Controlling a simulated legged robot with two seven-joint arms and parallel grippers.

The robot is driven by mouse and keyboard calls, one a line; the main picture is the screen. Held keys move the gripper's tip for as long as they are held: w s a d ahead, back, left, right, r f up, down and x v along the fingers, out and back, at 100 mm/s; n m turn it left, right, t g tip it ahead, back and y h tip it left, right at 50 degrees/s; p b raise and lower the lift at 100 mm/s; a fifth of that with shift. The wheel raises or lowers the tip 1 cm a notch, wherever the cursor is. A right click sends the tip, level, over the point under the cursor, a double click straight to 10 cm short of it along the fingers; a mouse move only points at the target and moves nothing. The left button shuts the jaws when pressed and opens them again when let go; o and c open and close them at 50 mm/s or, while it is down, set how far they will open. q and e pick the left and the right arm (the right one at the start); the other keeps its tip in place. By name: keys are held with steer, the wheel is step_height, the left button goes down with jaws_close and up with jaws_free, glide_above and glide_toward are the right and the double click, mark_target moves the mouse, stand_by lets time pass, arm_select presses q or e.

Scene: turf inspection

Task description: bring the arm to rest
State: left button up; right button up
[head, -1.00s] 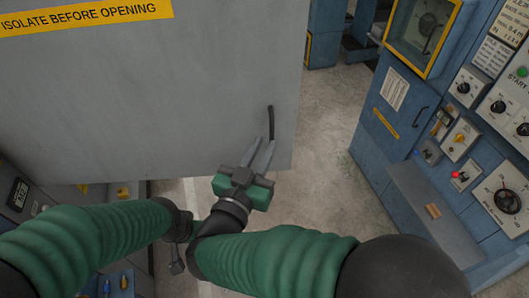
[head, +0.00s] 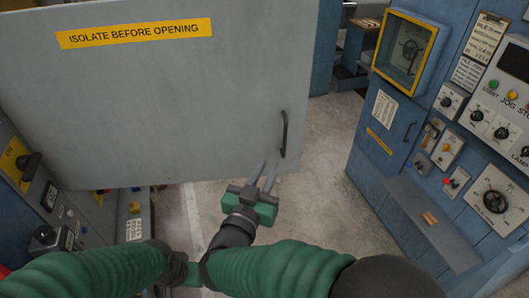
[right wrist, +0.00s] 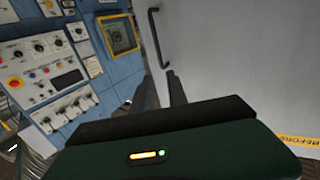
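My right gripper (head: 267,166) is in the lower middle of the head view, its two dark fingers pointing up and apart with nothing between them. The large grey door panel (head: 180,110) has a dark bar handle (head: 284,134) near its right edge. The fingertips are just below and left of the handle in the head view, with no hold on it. In the right wrist view, the fingers (right wrist: 163,82) appear below the handle (right wrist: 154,38).
A blue control cabinet (head: 385,160) with knobs, a yellow-framed window (head: 408,48) and a projecting shelf (head: 432,222) stands at right. Another panel with knobs (head: 50,200) is at left. Bare concrete floor (head: 322,185) lies between the door and the right cabinet.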

steer(key=s+d+f+n+g+y+b, duration=0.1)
steer(key=d+f+n+g+y+b, duration=0.2)
steer(key=f, duration=0.7)
steer(key=d+f+n+g+y+b, duration=0.1)
steer(key=d+f+g+y+b, duration=0.35)
steer(key=f, duration=0.65)
steer(key=s+d+f+g+h+b, duration=0.1)
steer(key=s+d+f+g+b, duration=0.1)
steer(key=s+d+f, duration=0.4)
steer(key=s+d+f+g+h+b, duration=0.1)
steer(key=s+d+f+g, duration=0.4)
steer(key=s, duration=0.6)
steer(key=shift+d+f+b, duration=0.45)
steer(key=shift+d+b, duration=0.15)
steer(key=shift+d, duration=0.55)
steer(key=shift+a, duration=0.25)
